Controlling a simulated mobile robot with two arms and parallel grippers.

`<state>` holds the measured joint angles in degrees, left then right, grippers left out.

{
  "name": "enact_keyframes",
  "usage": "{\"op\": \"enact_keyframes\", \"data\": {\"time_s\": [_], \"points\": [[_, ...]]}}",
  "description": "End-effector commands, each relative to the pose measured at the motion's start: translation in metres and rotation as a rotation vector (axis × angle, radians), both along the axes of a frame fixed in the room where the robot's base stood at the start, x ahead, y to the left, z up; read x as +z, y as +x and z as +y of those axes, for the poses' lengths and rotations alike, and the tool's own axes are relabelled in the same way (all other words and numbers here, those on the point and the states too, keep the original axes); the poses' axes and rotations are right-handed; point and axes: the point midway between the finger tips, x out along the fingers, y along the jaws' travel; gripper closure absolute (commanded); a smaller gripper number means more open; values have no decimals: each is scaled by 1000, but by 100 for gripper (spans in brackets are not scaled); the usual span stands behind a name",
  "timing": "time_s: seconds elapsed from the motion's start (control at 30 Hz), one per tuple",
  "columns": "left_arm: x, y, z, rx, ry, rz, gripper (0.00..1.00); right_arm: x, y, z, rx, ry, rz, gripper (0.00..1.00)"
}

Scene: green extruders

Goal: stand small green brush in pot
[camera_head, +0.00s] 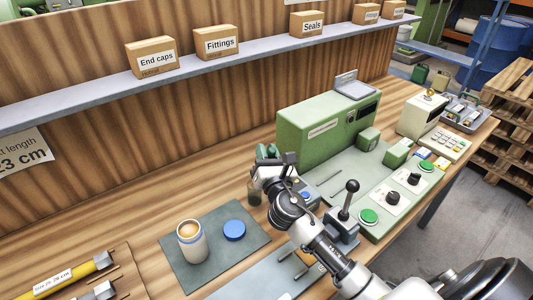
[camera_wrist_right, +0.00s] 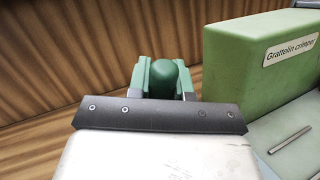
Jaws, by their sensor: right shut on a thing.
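My right gripper (camera_head: 268,155) is above the bench, left of the green crimper. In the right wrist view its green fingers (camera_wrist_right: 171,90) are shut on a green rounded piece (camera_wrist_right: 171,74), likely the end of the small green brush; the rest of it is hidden. A small dark pot (camera_head: 254,194) stands on the bench just below and left of the gripper, partly covered by it. I cannot tell whether the brush touches the pot. My left gripper is not in view.
The green crimper (camera_head: 318,128) stands close right of the gripper. A lever with a black knob (camera_head: 351,187) rises near my right forearm. A grey mat (camera_head: 205,270) holds a white cup (camera_head: 192,246) and a blue lid (camera_head: 234,230). A shelf (camera_head: 95,90) with boxes runs along the back wall.

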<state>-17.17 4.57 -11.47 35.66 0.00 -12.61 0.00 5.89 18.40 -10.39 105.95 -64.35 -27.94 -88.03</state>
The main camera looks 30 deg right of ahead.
Motion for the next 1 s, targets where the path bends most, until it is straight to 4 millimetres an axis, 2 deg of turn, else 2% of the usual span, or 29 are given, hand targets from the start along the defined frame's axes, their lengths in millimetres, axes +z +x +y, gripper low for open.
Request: {"op": "enact_keyframes", "data": {"time_s": [0.33,0.37,0.5,0.77,0.93,1.0], "points": [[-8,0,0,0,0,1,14,-9,0,0,0,-1,0,100],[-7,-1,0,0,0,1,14,-8,0,0,0,-1,0,77],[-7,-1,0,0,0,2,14,-8,0,0,0,-1,0,55],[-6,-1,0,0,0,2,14,-7,0,0,0,-1,0,54],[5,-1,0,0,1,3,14,6,0,0,0,0,-1,54],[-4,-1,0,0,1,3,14,-6,-13,3,1,0,3,54]]}}
